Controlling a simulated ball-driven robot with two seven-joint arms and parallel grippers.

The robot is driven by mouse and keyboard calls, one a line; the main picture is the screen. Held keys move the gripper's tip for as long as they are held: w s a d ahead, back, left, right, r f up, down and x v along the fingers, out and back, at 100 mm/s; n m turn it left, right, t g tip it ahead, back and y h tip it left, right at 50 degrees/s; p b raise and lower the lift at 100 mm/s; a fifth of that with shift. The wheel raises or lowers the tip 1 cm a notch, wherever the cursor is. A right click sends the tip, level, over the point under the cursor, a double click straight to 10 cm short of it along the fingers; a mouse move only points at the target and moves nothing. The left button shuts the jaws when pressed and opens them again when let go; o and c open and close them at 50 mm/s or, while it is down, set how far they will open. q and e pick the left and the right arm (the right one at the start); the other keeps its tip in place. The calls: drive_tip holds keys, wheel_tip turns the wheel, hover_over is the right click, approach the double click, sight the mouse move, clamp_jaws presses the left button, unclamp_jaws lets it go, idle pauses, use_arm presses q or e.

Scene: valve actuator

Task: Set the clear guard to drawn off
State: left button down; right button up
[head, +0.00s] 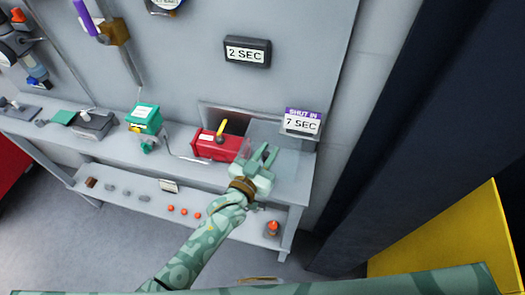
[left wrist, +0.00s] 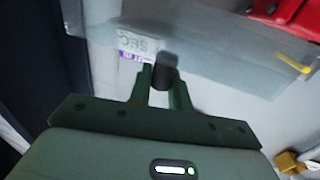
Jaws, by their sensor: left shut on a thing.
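The clear guard (head: 287,160) is a see-through panel at the right end of the bench, beside the red actuator box (head: 215,146) with its yellow lever (head: 221,127). In the left wrist view the clear guard (left wrist: 215,55) spans the upper part, with a dark knob (left wrist: 165,72) on it. My left gripper (head: 265,158) is shut on this knob, with one finger (left wrist: 163,85) on each side. The guard's exact edges are hard to make out. My right gripper is not in view.
A "SHUT IN 7 SEC" sign (head: 302,122) stands just right of the guard, and a "2 SEC" display (head: 247,52) hangs on the wall. A green-topped valve (head: 145,118) stands left of the red box. A yellow panel (head: 450,245) rises at far right.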

use_arm(q)
drive_tip(key=shift+d, duration=0.1)
drive_tip(key=c, duration=1.3)
unclamp_jaws()
drive_tip(key=shift+c, duration=0.2)
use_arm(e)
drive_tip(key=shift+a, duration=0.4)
use_arm(q)
drive_tip(key=shift+s, duration=0.1)
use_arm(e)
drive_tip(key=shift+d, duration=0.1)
use_arm(q)
drive_tip(key=shift+s+a, duration=0.15)
drive_tip(key=shift+a, duration=0.05)
drive_tip(key=v, duration=1.5)
drive_tip(key=shift+s, duration=0.35)
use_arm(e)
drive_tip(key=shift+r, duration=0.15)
use_arm(q)
drive_tip(key=shift+a+f, duration=0.15)
